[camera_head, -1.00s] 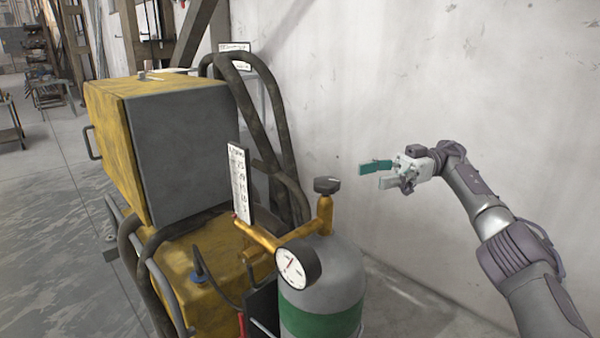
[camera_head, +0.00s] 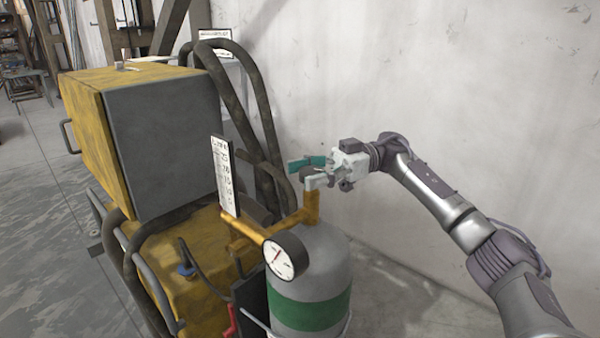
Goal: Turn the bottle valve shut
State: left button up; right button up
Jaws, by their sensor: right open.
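The grey gas bottle (camera_head: 325,262) with a green band stands upright at the lower middle. Its brass valve stem (camera_head: 312,207) rises from the top, with a round gauge (camera_head: 286,256) on the left side. The dark valve knob (camera_head: 309,173) on the stem is mostly hidden by my right gripper. My right gripper (camera_head: 306,172) is open, with its teal-padded finger behind the knob and the other finger in front of it. I cannot tell whether the fingers touch the knob. My left gripper is not in view.
A yellow and grey machine box (camera_head: 160,145) stands left of the bottle, with thick black hoses (camera_head: 255,125) behind it. A scale plate (camera_head: 224,177) stands beside the valve. A bare wall (camera_head: 450,90) is behind.

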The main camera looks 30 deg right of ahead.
jog(key=shift+a, duration=0.75)
jog(key=c, duration=1)
